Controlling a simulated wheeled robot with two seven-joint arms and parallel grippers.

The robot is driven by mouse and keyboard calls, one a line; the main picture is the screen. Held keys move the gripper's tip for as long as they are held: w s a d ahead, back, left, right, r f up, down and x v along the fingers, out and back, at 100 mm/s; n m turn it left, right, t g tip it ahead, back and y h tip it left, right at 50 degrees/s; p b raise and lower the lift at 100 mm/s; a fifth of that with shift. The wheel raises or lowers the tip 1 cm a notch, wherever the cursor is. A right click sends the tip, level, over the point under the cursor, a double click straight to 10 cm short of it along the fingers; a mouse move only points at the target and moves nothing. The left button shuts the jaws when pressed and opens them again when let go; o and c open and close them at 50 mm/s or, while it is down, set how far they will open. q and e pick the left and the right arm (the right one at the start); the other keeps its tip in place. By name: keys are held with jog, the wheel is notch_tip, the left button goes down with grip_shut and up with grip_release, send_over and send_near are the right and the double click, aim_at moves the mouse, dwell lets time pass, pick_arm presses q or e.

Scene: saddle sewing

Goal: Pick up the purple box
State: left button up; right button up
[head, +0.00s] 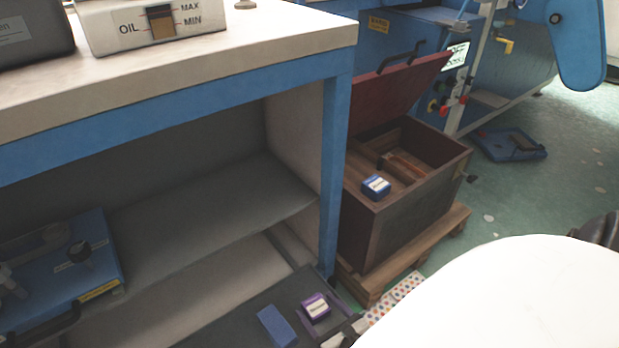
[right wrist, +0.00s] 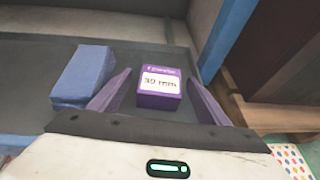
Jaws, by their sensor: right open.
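The purple box (right wrist: 158,98) with a white "30 mm" label sits upright on a dark grey surface in the right wrist view. It also shows near the bottom of the head view (head: 316,307). My right gripper (right wrist: 159,77) is open, with one finger on each side of the box in the picture. The box lies between or just beyond the fingertips; I cannot tell whether they touch it. My left gripper is not in view.
A blue block (right wrist: 82,77) lies left of the purple box. The bench's blue leg (head: 334,180) stands just behind. A wooden chest (head: 400,215) with an open lid holds a blue-and-white box (head: 376,187). A blue device (head: 65,265) sits on the lower left shelf.

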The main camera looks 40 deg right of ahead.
jog(key=shift+w+f, duration=0.25)
jog(key=shift+w, duration=0.15)
jog(key=shift+s+d+r, duration=0.1)
jog(key=c, duration=1.2)
